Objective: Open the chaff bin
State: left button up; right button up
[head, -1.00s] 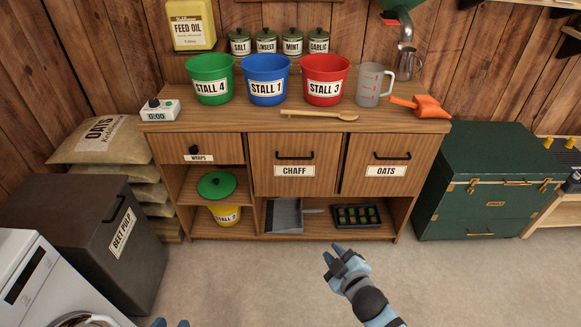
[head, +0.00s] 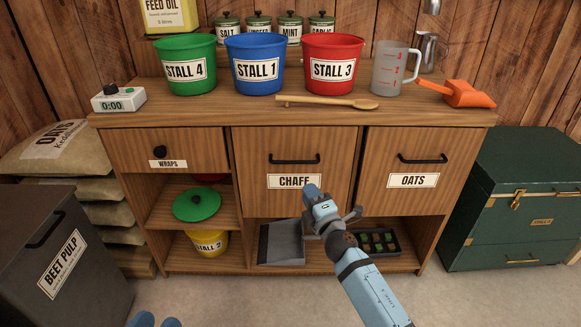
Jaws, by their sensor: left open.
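The chaff bin (head: 260,145) is the middle wooden front of the cabinet, with a dark bar handle (head: 294,161) and a CHAFF label, partly covered by my right gripper. Its front sits flush and closed. My right gripper (head: 330,205) is in front of the bin's lower edge, below the handle and apart from it. Its finger gap is not clear from this angle.
The oats bin (head: 445,155) is to the right and the wraps drawer (head: 195,152) to the left, both closed. Buckets, a wooden spoon (head: 325,103), a jug (head: 392,70) and an orange scoop (head: 468,94) stand or lie on top. A dustpan (head: 280,243) lies on the shelf below.

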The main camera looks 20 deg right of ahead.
aim_at(291, 162)
pick_arm(q)
jog(key=shift+f+m+g+b, duration=0.3)
jog(key=shift+f+g+b, duration=0.4)
jog(key=shift+f+b, duration=0.85)
pick_arm(e)
jog(key=shift+x, duration=6.5)
jog(key=shift+r, duration=0.1)
pick_arm(q)
jog(key=shift+f, duration=0.1)
pick_arm(e)
grip_shut()
